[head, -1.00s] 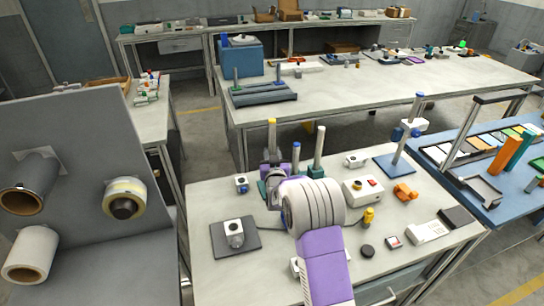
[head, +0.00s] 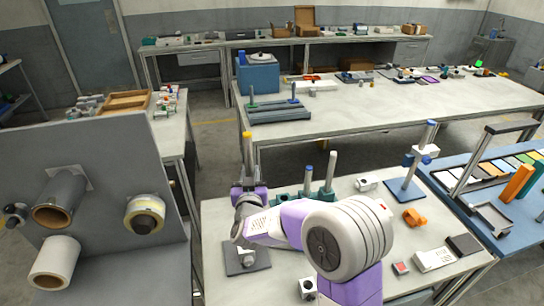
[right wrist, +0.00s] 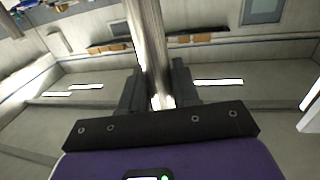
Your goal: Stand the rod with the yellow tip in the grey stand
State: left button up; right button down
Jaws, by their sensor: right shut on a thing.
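The yellow-tipped rod (head: 248,152) is upright at the left part of the near table, in the head view. My right gripper (head: 248,188) is shut on its lower part. In the right wrist view the rod (right wrist: 146,35) runs up between the two fingers (right wrist: 157,75). The long grey stand (head: 282,115) lies on the far table, beyond the rod. A green-tipped rod (head: 250,97) and a blue-tipped rod (head: 293,92) stand at it. The rod's lower end is hidden by my gripper in the head view. My left gripper is not in view.
A dark plate (head: 260,262) is near the front. A blue box (head: 258,77) stands behind the grey stand. A floor gap separates the tables.

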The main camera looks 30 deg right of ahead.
jog(key=s+a+r+p, duration=0.1)
jog(key=s+a, duration=0.5)
jog(key=s, duration=0.1)
notch_tip(320, 180, down, 9)
jog(key=b, duration=0.8)
jog(key=shift+w+d+f, duration=0.15)
jog(key=shift+w, duration=0.1)
notch_tip(320, 180, down, 5)
jog(key=b, duration=0.4)
jog(key=shift+b, duration=0.3)
jog(key=c, duration=0.8)
grip_release()
jog(key=shift+o, duration=0.2)
